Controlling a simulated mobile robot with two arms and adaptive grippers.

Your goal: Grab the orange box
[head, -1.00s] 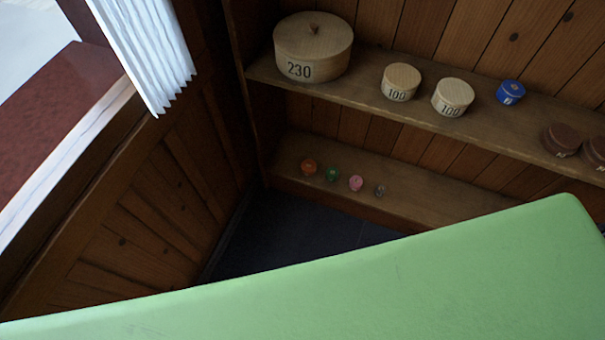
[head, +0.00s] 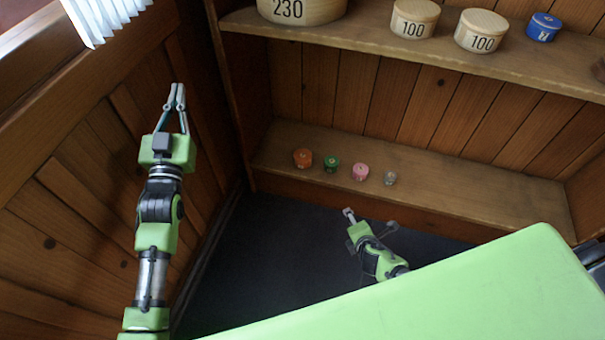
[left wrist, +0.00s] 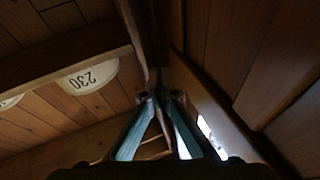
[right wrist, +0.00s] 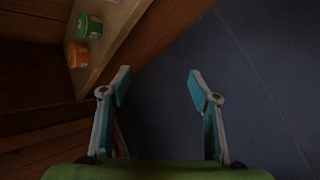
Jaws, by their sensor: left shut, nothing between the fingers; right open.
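The small round orange box (head: 303,158) stands at the left end of the lower shelf in the head view. It also shows at the upper left of the right wrist view (right wrist: 77,56). My left gripper (head: 177,88) is shut and empty, raised in front of the wood panelling, left of the shelves and apart from the box. My right gripper (right wrist: 160,80) is open and empty over the dark floor, below the lower shelf's front edge. It shows small in the head view (head: 368,218). It does not touch the box.
A green box (head: 331,163), a pink box (head: 360,172) and a small grey box (head: 390,177) stand in a row right of the orange one. The upper shelf (head: 400,52) holds larger round boxes. The lower shelf's right part is bare.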

